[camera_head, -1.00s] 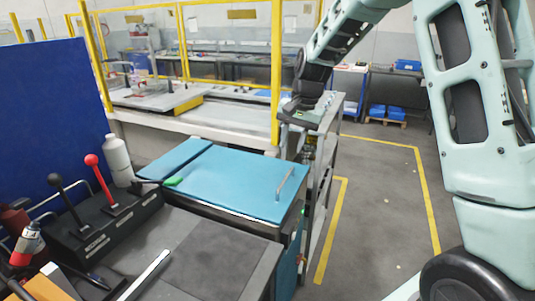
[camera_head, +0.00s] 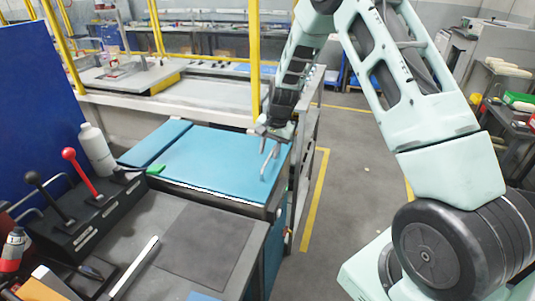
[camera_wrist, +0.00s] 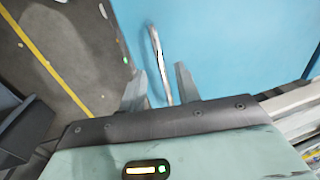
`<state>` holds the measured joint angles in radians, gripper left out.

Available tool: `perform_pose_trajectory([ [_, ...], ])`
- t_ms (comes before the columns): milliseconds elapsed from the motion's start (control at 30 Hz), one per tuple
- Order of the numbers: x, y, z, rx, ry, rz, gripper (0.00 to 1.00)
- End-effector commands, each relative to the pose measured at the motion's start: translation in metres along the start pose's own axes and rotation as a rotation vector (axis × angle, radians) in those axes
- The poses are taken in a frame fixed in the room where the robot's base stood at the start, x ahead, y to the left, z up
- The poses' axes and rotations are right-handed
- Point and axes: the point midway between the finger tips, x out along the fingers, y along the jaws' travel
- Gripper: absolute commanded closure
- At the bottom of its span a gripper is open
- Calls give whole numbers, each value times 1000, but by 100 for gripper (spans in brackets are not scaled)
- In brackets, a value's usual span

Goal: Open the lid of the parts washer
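The parts washer has a flat blue lid (camera_head: 215,160) that lies shut in the head view. A thin metal bar handle (camera_head: 265,166) stands near the lid's right edge. My gripper (camera_head: 270,140) is at the handle, pointing down over that edge. In the wrist view the two fingers of my gripper (camera_wrist: 160,82) are apart, with the handle (camera_wrist: 156,48) running between them over the blue lid (camera_wrist: 230,40). I cannot tell whether either finger touches the bar.
A dark bench with a red-knobbed lever (camera_head: 69,155) and a black-knobbed lever (camera_head: 33,178) stands in front. A white bottle (camera_head: 97,149) and a green-ended item (camera_head: 155,169) are near the lid's left side. A grey rack (camera_head: 306,150) stands right of the washer, with open floor beyond.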

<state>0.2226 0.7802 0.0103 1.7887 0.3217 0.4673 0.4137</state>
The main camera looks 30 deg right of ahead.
Motion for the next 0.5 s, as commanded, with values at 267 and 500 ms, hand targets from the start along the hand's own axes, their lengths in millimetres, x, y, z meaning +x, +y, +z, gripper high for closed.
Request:
perform_pose_trajectory([
  [267,29,-1,0,-1,-1,-1,67],
  [500,33,0,0,-1,0,-1,67],
])
